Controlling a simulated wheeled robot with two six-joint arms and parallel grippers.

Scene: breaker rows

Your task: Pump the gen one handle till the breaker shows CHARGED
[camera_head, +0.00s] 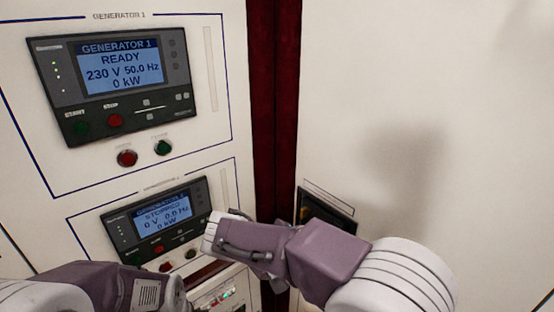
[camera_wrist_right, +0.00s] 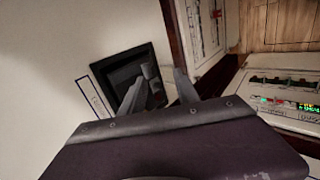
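A black-framed breaker (camera_head: 327,210) is set in the white cabinet at the right, partly hidden behind my right arm in the head view. In the right wrist view the dark breaker face (camera_wrist_right: 122,68) shows a grey block, which may be the handle. I cannot read a CHARGED mark. My right gripper (camera_wrist_right: 158,78) has its two fingers apart, in front of the breaker face. I cannot tell whether they touch it. My left arm shows at the lower left of the head view, but its fingers are not visible.
The Generator 1 panel (camera_head: 125,80) reads READY, 230 V, 50.0 Hz, 0 kW. Below it the second generator panel (camera_head: 158,222) reads STOPPED, 0 V. A dark red strip (camera_head: 275,110) divides the cabinets. The upper white cabinet face (camera_head: 430,90) at right is bare.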

